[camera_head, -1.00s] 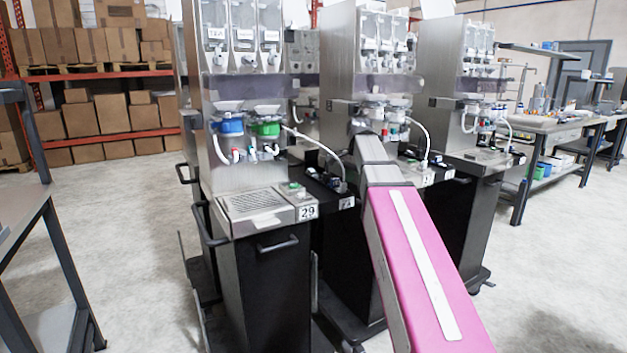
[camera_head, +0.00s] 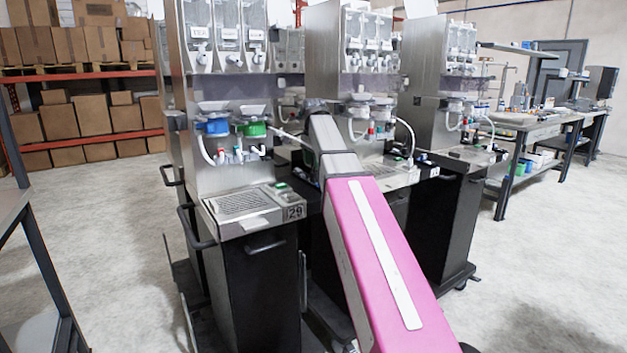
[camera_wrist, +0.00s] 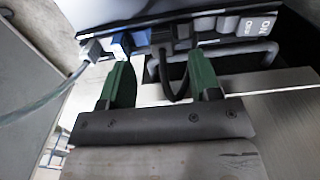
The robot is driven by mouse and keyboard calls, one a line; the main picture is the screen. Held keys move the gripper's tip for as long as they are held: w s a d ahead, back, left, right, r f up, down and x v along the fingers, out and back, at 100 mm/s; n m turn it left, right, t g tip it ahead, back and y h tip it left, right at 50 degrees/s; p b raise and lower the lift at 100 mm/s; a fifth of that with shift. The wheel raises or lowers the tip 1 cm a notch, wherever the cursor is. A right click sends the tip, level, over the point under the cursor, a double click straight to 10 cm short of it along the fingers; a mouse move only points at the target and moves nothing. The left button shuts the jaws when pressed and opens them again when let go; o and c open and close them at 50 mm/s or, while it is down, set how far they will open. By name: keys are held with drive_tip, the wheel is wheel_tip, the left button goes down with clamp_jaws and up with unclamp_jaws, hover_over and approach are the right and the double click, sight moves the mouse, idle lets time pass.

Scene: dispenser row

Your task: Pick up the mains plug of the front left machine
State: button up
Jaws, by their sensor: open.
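The front left machine (camera_head: 248,275) is a steel dispenser with a black cabinet and a tag reading 29. In the head view my arm reaches to its right side, and its end is hidden among the machines. In the wrist view my gripper (camera_wrist: 160,75) is open, with two green fingers apart. A blue connector (camera_wrist: 122,43) is near the left fingertip. A grey plug (camera_wrist: 91,50) with a pale cable is farther left. I cannot tell which one is the mains plug.
A second machine (camera_head: 365,165) and a third machine (camera_head: 440,215) stand close on the right.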

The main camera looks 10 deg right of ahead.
sight(314, 172)
drive_tip(key=shift+w+d+f, duration=0.1)
drive_tip(key=shift+w+f, duration=0.05)
drive_tip(key=shift+f, duration=2.4)
clamp_jaws()
